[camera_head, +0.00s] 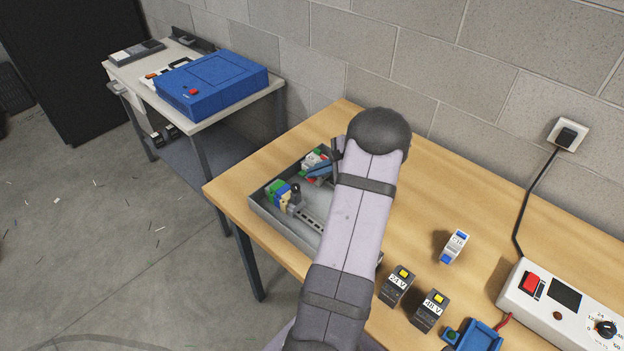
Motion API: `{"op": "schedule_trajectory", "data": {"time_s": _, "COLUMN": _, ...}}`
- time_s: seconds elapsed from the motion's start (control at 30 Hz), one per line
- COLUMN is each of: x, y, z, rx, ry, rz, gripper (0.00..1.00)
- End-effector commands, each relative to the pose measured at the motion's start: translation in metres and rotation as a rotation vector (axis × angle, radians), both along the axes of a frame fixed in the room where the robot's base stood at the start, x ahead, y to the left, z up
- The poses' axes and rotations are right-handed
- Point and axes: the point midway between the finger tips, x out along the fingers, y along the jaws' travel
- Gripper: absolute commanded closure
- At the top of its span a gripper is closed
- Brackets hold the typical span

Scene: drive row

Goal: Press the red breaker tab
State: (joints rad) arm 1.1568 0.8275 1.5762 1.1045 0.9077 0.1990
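A shallow grey enclosure (262,212) sits on the wooden table, with a rail and coloured modules in it. Small red patches (323,154) show among the white and green parts at its far end; I cannot tell which is the breaker tab. My gripper (337,150) is at that far end, mostly hidden behind my arm. Only a dark part of it shows, close to the red patches and a blue piece (320,170). I cannot see whether it touches anything. My arm also covers the enclosure's right side.
A loose white breaker with blue ends (454,246), a 24 V block (397,287) and a 48 V block (430,311) stand right of my arm. A white power supply (560,308) with a red switch is at the right. A blue case (212,84) is on the side table.

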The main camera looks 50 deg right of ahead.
Motion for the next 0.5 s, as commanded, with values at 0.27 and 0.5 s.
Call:
{"op": "schedule_trajectory", "data": {"time_s": 0.27, "x": -0.0028, "y": 0.0008, "z": -0.0106, "rx": 0.003, "ry": 0.012, "rz": -0.003, "gripper": 1.0}}
{"op": "schedule_trajectory", "data": {"time_s": 0.5, "x": -0.0036, "y": 0.0017, "z": -0.0148, "rx": 0.005, "ry": 0.014, "rz": -0.002, "gripper": 1.0}}
